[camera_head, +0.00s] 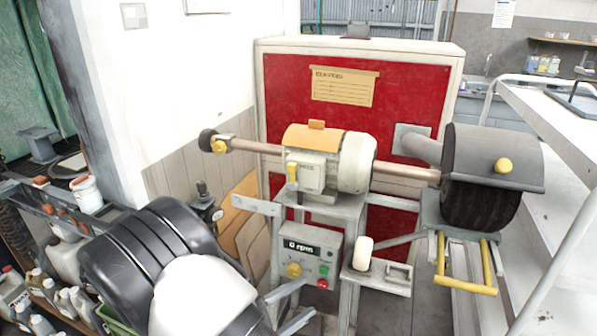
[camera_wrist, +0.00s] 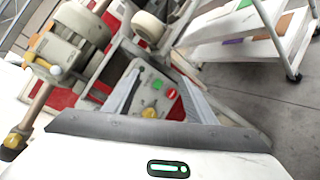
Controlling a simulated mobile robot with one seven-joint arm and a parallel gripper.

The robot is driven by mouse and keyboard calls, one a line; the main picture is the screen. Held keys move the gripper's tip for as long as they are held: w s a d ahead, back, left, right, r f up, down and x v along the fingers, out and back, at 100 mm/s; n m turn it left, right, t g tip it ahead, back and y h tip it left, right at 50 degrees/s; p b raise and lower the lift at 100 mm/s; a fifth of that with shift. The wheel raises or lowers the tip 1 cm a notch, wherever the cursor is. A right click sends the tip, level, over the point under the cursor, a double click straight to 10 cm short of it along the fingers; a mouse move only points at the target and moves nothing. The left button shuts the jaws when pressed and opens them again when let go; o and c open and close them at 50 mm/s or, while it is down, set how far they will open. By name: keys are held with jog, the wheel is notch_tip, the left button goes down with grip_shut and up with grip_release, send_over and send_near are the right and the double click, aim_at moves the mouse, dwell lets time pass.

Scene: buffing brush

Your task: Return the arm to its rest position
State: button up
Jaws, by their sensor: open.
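My gripper (camera_head: 303,300) is at the bottom middle of the head view, at the end of my black and white arm. Its two grey fingers are apart with nothing between them. In the wrist view the open fingers (camera_wrist: 158,72) frame the control box (camera_wrist: 140,97), with its green, red and yellow controls. The fingers appear apart from the box, though the exact gap cannot be told. In the head view the control box (camera_head: 308,255) reads 0 rpm. The buffing machine's motor (camera_head: 335,165) stands above it, and the dark brush (camera_head: 478,204) is under a hood at right.
A white cylinder (camera_head: 363,252) stands on a small shelf right of the control box. Yellow bars (camera_head: 466,283) stick out below the brush. A white rack (camera_head: 545,125) stands at right. Bottles (camera_head: 62,298) and a white tub (camera_head: 87,193) are on shelving at left. A red-panelled cabinet (camera_head: 410,90) stands behind.

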jog(key=s+d+r+m+g+y+p, duration=0.1)
jog(key=s+d+r+m+g, duration=0.35)
jog(key=d+r, duration=0.25)
jog(key=s+d+r+m+g+y+p, duration=0.1)
jog(key=s+d+r+m+g+y, duration=0.15)
jog(key=d+r+m+g, duration=0.35)
jog(key=s+r+m+t+y+p, duration=0.1)
jog(key=s+r+y, duration=0.3)
jog(key=r, duration=0.4)
jog(key=s+d+r+m+t+y+p, duration=0.1)
jog(key=s+r+m+t+y+p, duration=0.1)
jog(key=r, duration=0.7)
jog(key=s+m+t+y, duration=0.1)
jog(key=s+m+y, duration=0.1)
jog(key=s, duration=0.1)
jog(key=shift+s+d+t, duration=0.15)
jog(key=shift+d+t, duration=0.05)
jog(key=shift+t, duration=0.15)
